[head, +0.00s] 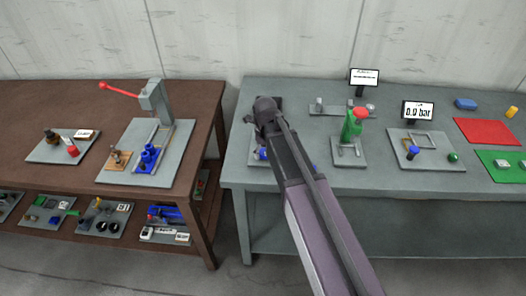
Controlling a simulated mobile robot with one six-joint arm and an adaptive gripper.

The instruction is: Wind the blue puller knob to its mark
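My arm reaches over the grey table, and its dark end, with my gripper (264,132), is over the table's left part. My fingers cannot be made out, so I cannot tell whether they are open or shut. A small blue part (263,153) shows just below the arm's end, mostly hidden by my arm. It may be the puller knob, but its shape and any mark are not readable.
A green bottle-shaped jack with a red top (352,124) stands right of my arm. A red mat (487,131) and green mat (503,165) lie further right. The brown table (60,100) at left holds a press with a red lever (120,90). A gap separates the tables.

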